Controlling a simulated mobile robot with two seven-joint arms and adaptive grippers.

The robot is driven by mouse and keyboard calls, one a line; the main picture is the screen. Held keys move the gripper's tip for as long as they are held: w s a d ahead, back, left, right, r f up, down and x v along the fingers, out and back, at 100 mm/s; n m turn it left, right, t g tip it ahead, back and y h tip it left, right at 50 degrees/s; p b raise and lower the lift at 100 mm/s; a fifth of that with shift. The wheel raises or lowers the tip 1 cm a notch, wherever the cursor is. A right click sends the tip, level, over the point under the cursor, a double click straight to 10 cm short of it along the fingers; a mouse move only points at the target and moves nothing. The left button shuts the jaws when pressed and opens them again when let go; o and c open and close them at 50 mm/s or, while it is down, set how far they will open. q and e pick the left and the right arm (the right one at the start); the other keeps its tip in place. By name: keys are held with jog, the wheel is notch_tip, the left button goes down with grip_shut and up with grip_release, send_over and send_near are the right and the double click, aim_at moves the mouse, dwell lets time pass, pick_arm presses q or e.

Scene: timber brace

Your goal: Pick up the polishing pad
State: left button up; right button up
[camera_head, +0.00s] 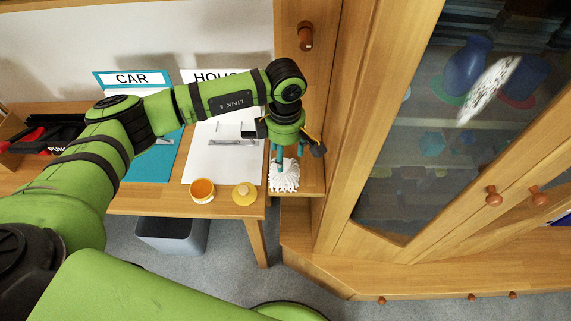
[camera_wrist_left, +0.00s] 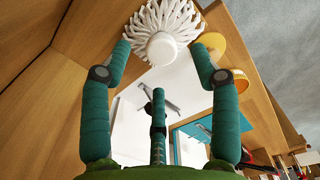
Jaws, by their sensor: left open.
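The polishing pad (camera_head: 285,176) is white with a fringe of thick strands. It lies on a small wooden ledge beside the table's right end. In the left wrist view the pad (camera_wrist_left: 177,18) shows at the top, its round white hub facing the camera. My left gripper (camera_head: 279,156) points down just over the pad in the head view. Its teal fingers (camera_wrist_left: 160,56) are spread open in the left wrist view, with the hub beyond and between the tips. I see no grip on the pad; whether a tip touches the strands I cannot tell. My right gripper is out of view.
An orange-filled jar (camera_head: 203,191) and a yellow lid (camera_head: 244,194) stand near the table's front edge (camera_head: 150,206). A wooden cabinet post (camera_head: 345,140) rises close to the right of the gripper. A grey bin (camera_head: 172,235) stands below the table.

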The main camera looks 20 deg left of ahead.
pick_arm(q)
jog(key=shift+s+f+p, duration=0.2)
jog(key=shift+f+p, duration=0.25)
jog(key=shift+f, duration=0.1)
notch_tip(320, 180, down, 3)
jog(key=shift+w+r+p, duration=0.1)
jog(key=shift+r+p, duration=0.05)
jog(key=shift+p, duration=0.25)
jog(key=shift+f, duration=0.5)
grip_shut()
jog(key=shift+w+r, duration=0.1)
notch_tip(320, 180, up, 9)
jog(key=b, duration=0.3)
jog(key=shift+r, duration=0.5)
jog(key=c, duration=1.1)
grip_release()
jog(key=shift+a, duration=0.1)
jog(key=shift+c, duration=0.2)
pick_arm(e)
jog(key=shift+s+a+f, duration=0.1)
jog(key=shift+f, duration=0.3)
